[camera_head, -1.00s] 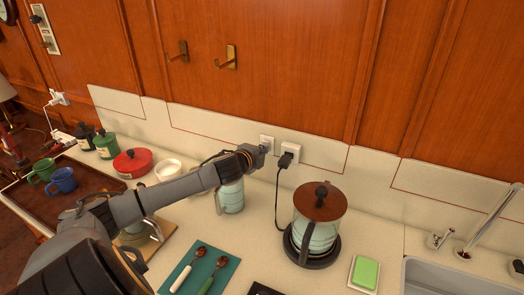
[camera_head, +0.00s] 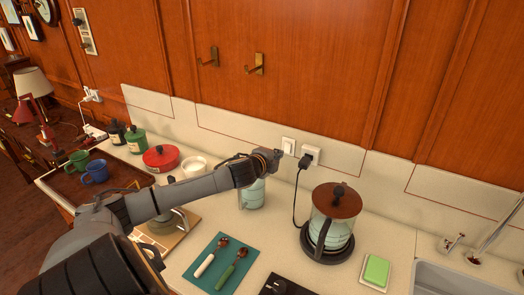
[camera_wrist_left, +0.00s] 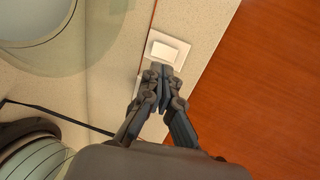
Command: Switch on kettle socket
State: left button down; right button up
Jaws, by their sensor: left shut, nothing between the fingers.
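The kettle (camera_head: 325,232), glass with a brown lid, stands on its dark round base on the counter. Its black cord runs up to a plug (camera_head: 305,161) in the white wall socket (camera_head: 312,151). A white wall switch (camera_head: 289,145) sits just left of the socket; it also shows in the left wrist view (camera_wrist_left: 167,49). Whether it is on or off I cannot tell. My left gripper (camera_head: 277,154) is shut and empty, just left of and below the switch in the head view, with a small apparent gap. In the wrist view its fingertips (camera_wrist_left: 161,72) are beside the switch plate. My right gripper is not in view.
A glass jar (camera_head: 253,194) stands below my left forearm. A teal mat (camera_head: 207,257) with two spoons and a green sponge (camera_head: 376,270) lie in front. A red pot (camera_head: 160,158) and mugs are at left. The sink (camera_head: 450,280) is at right.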

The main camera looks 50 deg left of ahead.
pick_arm(q)
jog(key=v, duration=0.8)
jog(key=shift+r+b, duration=0.25)
jog(key=shift+b, duration=0.15)
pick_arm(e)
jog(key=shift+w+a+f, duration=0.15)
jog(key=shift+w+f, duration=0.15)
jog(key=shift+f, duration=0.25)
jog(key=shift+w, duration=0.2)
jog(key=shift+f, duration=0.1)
